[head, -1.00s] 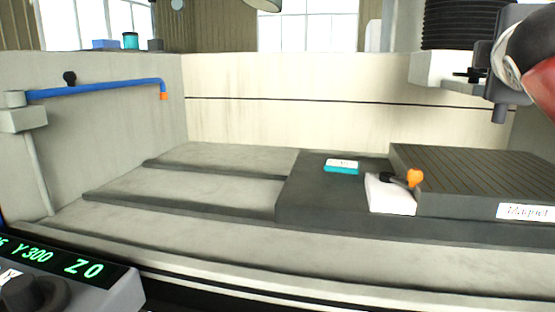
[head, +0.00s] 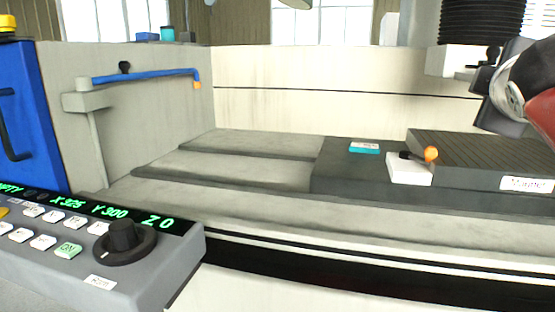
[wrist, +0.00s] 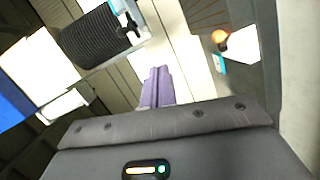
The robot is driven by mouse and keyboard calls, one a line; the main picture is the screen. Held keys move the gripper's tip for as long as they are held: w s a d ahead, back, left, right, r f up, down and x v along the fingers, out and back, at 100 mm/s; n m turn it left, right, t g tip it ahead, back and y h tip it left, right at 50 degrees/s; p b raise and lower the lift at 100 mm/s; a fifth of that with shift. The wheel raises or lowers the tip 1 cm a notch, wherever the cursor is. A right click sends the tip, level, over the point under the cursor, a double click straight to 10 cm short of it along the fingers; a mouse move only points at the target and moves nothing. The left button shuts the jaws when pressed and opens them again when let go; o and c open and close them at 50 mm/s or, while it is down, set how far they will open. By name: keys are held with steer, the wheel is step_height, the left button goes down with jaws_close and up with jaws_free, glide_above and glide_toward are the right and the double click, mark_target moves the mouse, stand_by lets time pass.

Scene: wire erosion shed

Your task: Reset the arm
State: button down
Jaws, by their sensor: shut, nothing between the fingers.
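My gripper (wrist: 156,88) shows in the wrist view as two purple fingers side by side, closed together with nothing between them. In the head view my arm is at the right edge, bent in front of the machine, and the fingers cannot be made out there.
A control panel (head: 100,285) with green digits and a dark knob is at the lower left. A blue pipe (head: 145,77) reaches over the tank. A teal box (head: 364,148) and a white block (head: 405,172) lie beside the ribbed plate (head: 475,150). The left ledges are bare.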

steer(key=s+a+f+m+g+y, duration=0.2)
steer(key=s+a+f+m+g, duration=0.1)
steer(key=f, duration=0.9)
steer(key=s+a+f+m+g+y, duration=0.3)
steer(key=s+a+f, duration=0.2)
steer(key=f, duration=0.8)
steer(key=s+a+f+m+g+y, duration=0.2)
steer(key=s+a+f+m, duration=0.2)
steer(key=a+f, duration=0.5)
step_height(320, 180, down, 4)
steer(key=shift+s+f+g+y, duration=0.1)
steer(key=shift+s+g+y, duration=0.25)
steer(key=shift+s, duration=0.2)
steer(key=shift+a, duration=0.1)
